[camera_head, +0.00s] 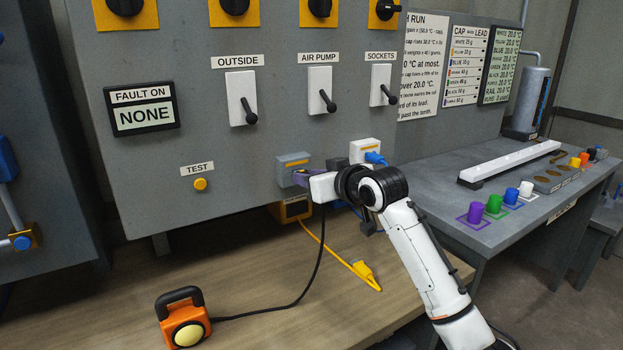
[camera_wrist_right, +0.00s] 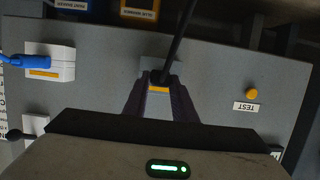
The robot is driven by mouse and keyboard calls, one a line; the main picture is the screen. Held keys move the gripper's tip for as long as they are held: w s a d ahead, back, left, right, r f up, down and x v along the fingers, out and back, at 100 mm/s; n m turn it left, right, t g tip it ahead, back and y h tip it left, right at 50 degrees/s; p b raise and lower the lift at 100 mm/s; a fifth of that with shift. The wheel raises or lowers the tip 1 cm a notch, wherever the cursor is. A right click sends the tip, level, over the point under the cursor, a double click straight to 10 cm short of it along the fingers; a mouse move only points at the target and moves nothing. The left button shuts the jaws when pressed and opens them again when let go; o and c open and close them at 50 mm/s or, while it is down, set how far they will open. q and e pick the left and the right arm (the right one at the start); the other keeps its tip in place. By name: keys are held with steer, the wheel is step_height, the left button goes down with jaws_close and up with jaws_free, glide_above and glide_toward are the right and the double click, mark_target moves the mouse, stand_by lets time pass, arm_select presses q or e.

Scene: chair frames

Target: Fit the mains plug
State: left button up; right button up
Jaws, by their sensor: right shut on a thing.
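The mains plug is at the end of a black cable and is mostly hidden; its dark body (camera_wrist_right: 160,77) shows between the fingers in the right wrist view. My right gripper (camera_head: 298,178) is shut on it, at the front of a grey socket (camera_head: 291,161) with a yellow stripe on the panel. In the right wrist view the fingers (camera_wrist_right: 160,100) close around the plug, with the socket's stripe just beyond. I cannot tell whether the plug is seated. The black cable (camera_head: 318,255) runs down to an orange lamp (camera_head: 184,322) on the bench. My left gripper is not in view.
A white socket (camera_head: 358,146) with a blue plug (camera_head: 376,158) is close to the right. A yellow connector (camera_head: 364,271) and its lead lie on the bench (camera_head: 240,285). The panel has lever switches, a test button (camera_head: 200,184) and a display (camera_head: 142,114) reading NONE.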

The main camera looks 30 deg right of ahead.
steer(key=shift+w, duration=0.65)
steer(key=shift+w+r, duration=0.1)
steer(key=shift+r, duration=0.05)
steer(key=o, duration=1.1)
steer(key=b+v, duration=0.1)
steer(key=v, duration=0.9)
steer(key=shift+a, duration=0.1)
